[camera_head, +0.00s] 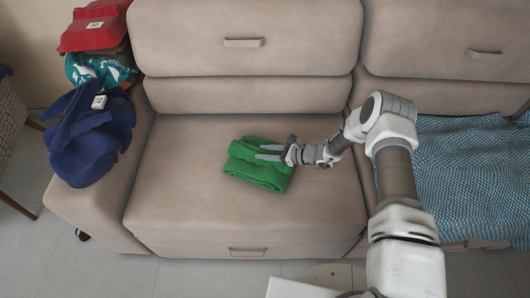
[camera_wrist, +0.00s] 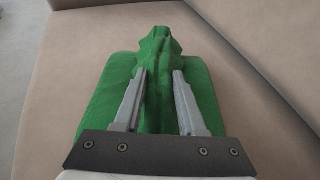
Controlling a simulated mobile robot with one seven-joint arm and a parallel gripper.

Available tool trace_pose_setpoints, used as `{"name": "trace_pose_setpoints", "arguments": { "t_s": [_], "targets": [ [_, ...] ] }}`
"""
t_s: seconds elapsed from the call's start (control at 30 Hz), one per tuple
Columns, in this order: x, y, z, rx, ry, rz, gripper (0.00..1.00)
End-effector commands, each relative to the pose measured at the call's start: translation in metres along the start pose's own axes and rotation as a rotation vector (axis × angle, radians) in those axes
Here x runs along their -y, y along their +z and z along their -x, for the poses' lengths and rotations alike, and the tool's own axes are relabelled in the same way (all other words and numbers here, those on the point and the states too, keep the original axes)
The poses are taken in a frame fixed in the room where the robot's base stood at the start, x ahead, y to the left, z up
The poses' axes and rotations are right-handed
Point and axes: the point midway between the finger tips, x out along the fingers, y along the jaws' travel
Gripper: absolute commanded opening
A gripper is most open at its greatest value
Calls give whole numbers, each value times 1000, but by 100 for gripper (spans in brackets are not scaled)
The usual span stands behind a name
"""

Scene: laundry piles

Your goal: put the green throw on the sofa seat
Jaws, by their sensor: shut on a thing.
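The green throw (camera_head: 258,175) lies folded on the beige sofa seat (camera_head: 190,195), near the middle of the left cushion. My gripper (camera_head: 268,152) reaches in from the right and is shut on the throw. In the wrist view, the green throw (camera_wrist: 105,95) has a raised, bunched fold between the two fingers of my gripper (camera_wrist: 159,75). The rest of the throw spreads flat on both sides. It appears to rest on the seat.
On the left armrest are a dark blue cloth (camera_head: 92,140), a teal patterned cloth (camera_head: 98,70) and a red cloth (camera_head: 95,30). A blue patterned blanket (camera_head: 470,170) covers the right seat. The left seat is clear around the throw.

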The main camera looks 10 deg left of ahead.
Motion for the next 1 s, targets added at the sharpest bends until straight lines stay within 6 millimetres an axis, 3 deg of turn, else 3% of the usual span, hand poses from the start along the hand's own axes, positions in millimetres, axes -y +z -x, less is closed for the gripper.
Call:
{"name": "trace_pose_setpoints", "arguments": {
  "t_s": [0.17,0.2,0.37,0.77,1.0],
  "targets": [
    [1,-1,-1,3,-1,1,0],
    [0,-3,-1,0,0,0,42],
    [0,-2,0,0,0,0,70],
    [0,2,3,0,0,0,70],
    [2,2,51,-1,-4,-3,70]
  ]
}}
